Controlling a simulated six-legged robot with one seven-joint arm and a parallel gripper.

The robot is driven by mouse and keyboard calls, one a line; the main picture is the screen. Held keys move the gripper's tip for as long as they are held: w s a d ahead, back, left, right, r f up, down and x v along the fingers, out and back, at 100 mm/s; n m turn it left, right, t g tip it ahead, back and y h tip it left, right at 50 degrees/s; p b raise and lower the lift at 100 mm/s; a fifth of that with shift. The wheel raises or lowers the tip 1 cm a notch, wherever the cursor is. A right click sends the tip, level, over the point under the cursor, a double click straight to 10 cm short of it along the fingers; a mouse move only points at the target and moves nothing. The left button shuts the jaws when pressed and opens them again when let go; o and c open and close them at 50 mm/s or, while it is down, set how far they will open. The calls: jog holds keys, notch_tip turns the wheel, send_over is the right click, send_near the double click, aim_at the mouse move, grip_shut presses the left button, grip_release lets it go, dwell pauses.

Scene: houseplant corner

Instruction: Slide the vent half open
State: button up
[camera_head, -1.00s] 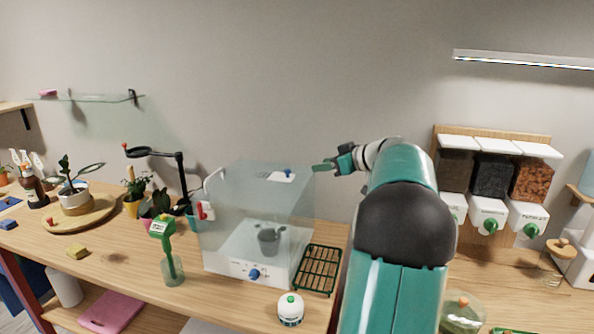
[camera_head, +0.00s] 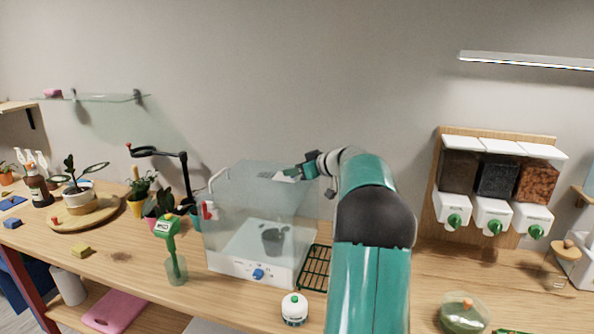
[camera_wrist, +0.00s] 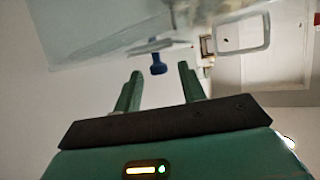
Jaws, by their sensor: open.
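The clear box (camera_head: 235,215) stands on the bench with a white base and a blue dial (camera_head: 258,274). Its vent is a small white plate (camera_head: 284,177) on the lid, towards the right side. The vent's blue knob (camera_wrist: 157,68) shows in the wrist view, just beyond my fingertips and between their lines. In the head view my gripper hides the knob. My gripper (camera_head: 292,172) is at the right part of the lid, by the vent plate. It also shows in the wrist view (camera_wrist: 162,76), fingers apart and empty. I cannot tell whether it touches the lid.
A small grey pot (camera_head: 273,240) sits inside the box. A green rack (camera_head: 315,268) lies right of the box, and a white round timer (camera_head: 294,308) in front. A black ring-topped stand (camera_head: 186,180) is at the left. Dispensers (camera_head: 495,185) hang on the right wall.

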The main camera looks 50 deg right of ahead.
aim_at(286, 178)
grip_shut()
jog(key=shift+w+a+f, duration=0.1)
jog(key=shift+w+a, duration=0.3)
jog(key=shift+w, duration=0.45)
jog(key=shift+w+a, duration=0.4)
jog(key=shift+w, duration=0.45)
jog(key=shift+s, duration=0.35)
jog(key=shift+c, duration=1.7)
grip_release()
jog(key=o, duration=0.3)
jog(key=shift+w, duration=0.25)
jog(key=shift+o, duration=0.2)
jog(key=v, duration=1.4)
jog(key=shift+s, duration=0.15)
